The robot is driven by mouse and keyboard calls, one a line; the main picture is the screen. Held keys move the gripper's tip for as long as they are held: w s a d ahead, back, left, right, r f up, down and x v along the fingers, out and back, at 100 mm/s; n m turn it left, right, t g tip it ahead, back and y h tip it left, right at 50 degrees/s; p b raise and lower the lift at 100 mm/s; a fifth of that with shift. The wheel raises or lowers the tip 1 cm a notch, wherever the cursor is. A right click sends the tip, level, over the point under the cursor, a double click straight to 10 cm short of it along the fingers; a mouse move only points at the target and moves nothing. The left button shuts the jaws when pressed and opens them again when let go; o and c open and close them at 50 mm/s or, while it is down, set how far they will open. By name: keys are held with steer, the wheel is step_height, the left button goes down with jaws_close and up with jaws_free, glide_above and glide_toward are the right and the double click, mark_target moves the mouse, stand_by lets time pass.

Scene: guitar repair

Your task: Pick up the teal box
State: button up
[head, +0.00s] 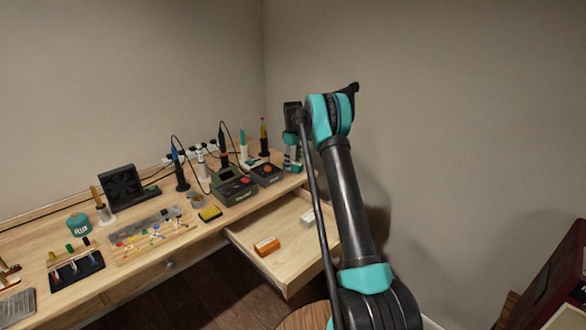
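A teal container (79,224) with white lettering like "FLUX" stands on the left part of the workbench; it looks round rather than box-shaped. I see no other thing that is clearly a teal box. My gripper (292,164) is at the right end of the bench, pointing down, far to the right of the teal container. Its fingers are small and dark here, so I cannot tell whether they are open or hold anything.
The wooden workbench (110,290) holds a black fan (121,186), a clear parts tray (150,236), a black stand (76,269), soldering stations (233,186) and several cables. An open drawer (290,262) juts out, holding an orange item (267,246) and a white item (307,218). A red cabinet (552,285) stands right.

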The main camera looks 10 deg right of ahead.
steer(key=c, duration=1.1)
steer(key=shift+r, duration=0.1)
steer(key=shift+c, duration=0.2)
